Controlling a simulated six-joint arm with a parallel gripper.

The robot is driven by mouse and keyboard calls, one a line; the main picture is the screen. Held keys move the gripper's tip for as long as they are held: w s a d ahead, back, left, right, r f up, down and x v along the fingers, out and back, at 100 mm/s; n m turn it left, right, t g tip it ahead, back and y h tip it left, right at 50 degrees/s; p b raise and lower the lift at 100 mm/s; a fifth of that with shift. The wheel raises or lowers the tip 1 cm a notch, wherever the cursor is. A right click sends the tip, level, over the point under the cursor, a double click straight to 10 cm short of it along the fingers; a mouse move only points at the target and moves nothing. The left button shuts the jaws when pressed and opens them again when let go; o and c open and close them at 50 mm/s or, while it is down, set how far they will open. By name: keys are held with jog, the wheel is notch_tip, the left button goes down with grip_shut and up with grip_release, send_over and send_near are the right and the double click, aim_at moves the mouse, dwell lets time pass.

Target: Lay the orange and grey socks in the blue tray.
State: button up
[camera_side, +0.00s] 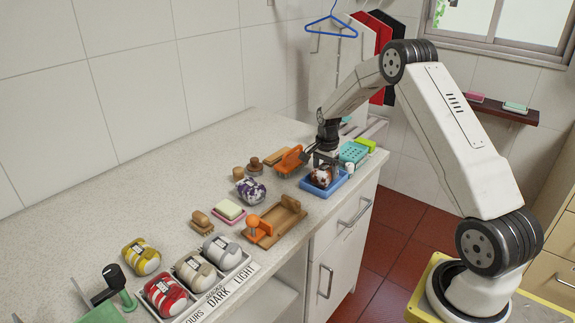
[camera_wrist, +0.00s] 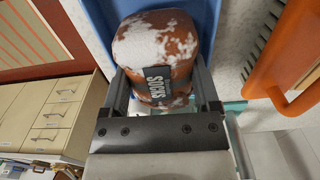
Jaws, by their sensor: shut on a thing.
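The orange and grey socks, a rolled bundle (camera_side: 321,177) with a dark band reading "SOCKS", are between the fingers of my gripper (camera_side: 323,160). The wrist view shows the bundle (camera_wrist: 155,45) with a finger on each side, and my gripper (camera_wrist: 160,95) shut on it. The blue tray (camera_side: 338,187) lies under the bundle near the counter's far front edge. Its blue surface (camera_wrist: 96,22) shows behind the bundle in the wrist view. I cannot tell whether the bundle touches the tray floor.
A purple and white bundle (camera_side: 251,190) and a wooden tray (camera_side: 276,222) lie nearer. Several sock bundles sit by a labelled sorter (camera_side: 222,290).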

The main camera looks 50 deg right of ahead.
jog(key=o, duration=1.2)
jog(key=shift+r, duration=0.1)
jog(key=shift+r, duration=3.8)
jog(key=shift+a, duration=0.1)
jog(key=s+a+n+t, duration=0.1)
jog(key=s+a+n, duration=0.7)
jog(key=a, duration=0.5)
jog(key=s+a+n+t, duration=0.1)
jog(key=s+a+n, duration=0.8)
jog(key=a, duration=0.4)
jog(key=shift+s+a+n+t, duration=0.2)
jog(key=shift+a+n+t, duration=0.1)
jog(key=shift+a+n, duration=0.15)
